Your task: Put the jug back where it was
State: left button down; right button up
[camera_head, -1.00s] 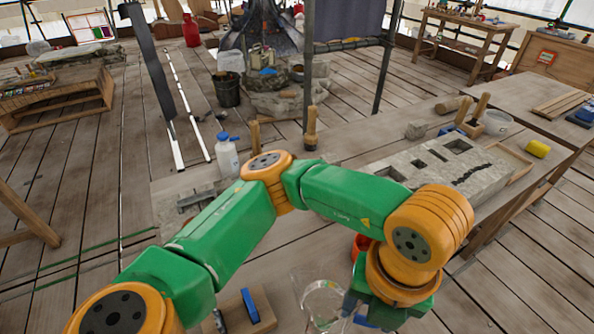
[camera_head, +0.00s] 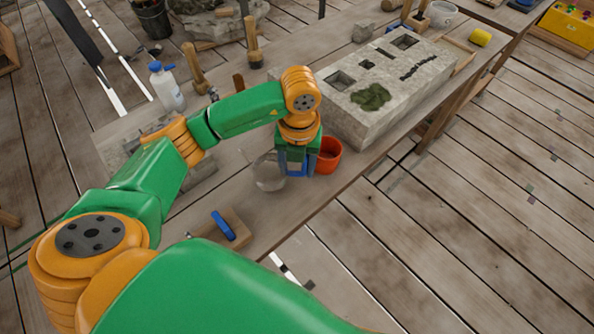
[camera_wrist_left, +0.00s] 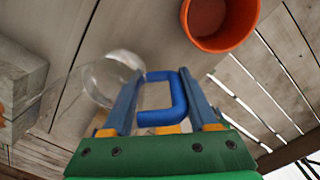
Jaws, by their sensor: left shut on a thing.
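The jug (camera_head: 268,172) is a clear, see-through vessel with a blue handle. In the head view it is over the front part of the wooden bench, left of the orange pot (camera_head: 328,156). My left gripper (camera_head: 296,170) points down between jug and pot. In the left wrist view, the jug's blue handle (camera_wrist_left: 178,98) lies between the fingers of my left gripper (camera_wrist_left: 165,105), and its clear round body (camera_wrist_left: 108,76) shows at their left. I cannot tell whether the jug's base touches the bench. My right gripper is not in view.
A large stone block (camera_head: 385,85) with cut recesses and a green patch stands behind the pot. A blue-handled tool (camera_head: 223,226) lies near the front edge. Mallets (camera_head: 253,45) and a white bottle (camera_head: 167,88) stand at the back left. The orange pot also shows close by in the left wrist view (camera_wrist_left: 219,20).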

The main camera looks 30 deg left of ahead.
pick_arm(q)
notch_tip(320, 180, down, 2)
jog(key=shift+s+f+p, duration=0.1)
jog(key=shift+p, duration=0.2)
jog(key=shift+f, duration=0.1)
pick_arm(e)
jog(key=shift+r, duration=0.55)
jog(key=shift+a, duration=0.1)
pick_arm(q)
jog(key=shift+f+b, duration=0.25)
jog(key=shift+b, duration=0.05)
jog(key=shift+c, duration=0.9)
grip_release()
jog(key=shift+r, duration=0.1)
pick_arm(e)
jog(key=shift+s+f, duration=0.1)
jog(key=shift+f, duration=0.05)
pick_arm(q)
jog(key=shift+r, duration=0.1)
jog(key=r, duration=1.2)
jog(key=shift+d+r, duration=0.1)
jog(key=shift+d, duration=0.1)
